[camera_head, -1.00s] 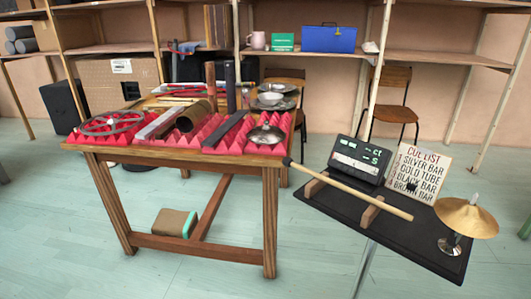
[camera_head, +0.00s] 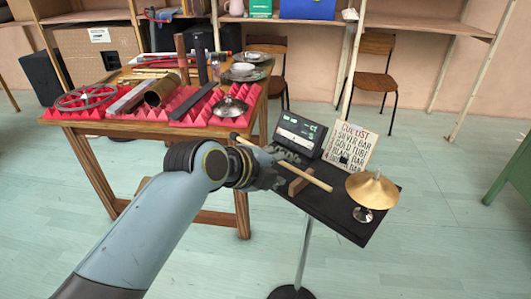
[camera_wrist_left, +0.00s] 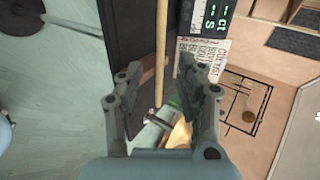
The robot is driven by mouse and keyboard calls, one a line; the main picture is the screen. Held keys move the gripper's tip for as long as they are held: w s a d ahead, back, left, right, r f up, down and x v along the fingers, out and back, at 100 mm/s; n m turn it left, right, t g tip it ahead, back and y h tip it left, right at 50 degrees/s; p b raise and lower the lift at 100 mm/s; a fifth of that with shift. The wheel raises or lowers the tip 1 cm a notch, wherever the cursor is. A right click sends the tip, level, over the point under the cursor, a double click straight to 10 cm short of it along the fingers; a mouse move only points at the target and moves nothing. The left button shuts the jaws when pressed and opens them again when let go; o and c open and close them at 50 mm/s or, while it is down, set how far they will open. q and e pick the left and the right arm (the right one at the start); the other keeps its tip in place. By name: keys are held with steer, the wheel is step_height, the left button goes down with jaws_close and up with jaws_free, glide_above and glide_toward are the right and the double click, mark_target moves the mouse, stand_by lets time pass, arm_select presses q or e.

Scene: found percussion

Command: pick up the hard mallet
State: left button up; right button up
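The hard mallet, a pale wooden stick (camera_head: 315,178) with a dark tip at its left end, lies on wooden rests on a black stand top (camera_head: 345,218). My left gripper (camera_head: 281,166) is over the left part of the stand, and my arm and gripper hide part of the stick. In the left wrist view the gripper (camera_wrist_left: 162,85) is open, and the stick (camera_wrist_left: 161,45) runs between its spread fingers without visible contact on either side. My right gripper is not in view.
On the stand, a display box (camera_head: 299,136) and a cue list card (camera_head: 350,147) stand behind the mallet, and a gold cymbal (camera_head: 372,188) is at the right. A wooden table (camera_head: 185,130) with red foam and percussion pieces stands at the left.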

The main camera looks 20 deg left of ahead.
mark_target(292, 169)
arm_select(q)
steer(key=x, duration=0.3)
steer(key=shift+w+f, duration=0.2)
steer(key=shift+w, duration=0.1)
steer(key=shift+c, duration=0.2)
jaws_close()
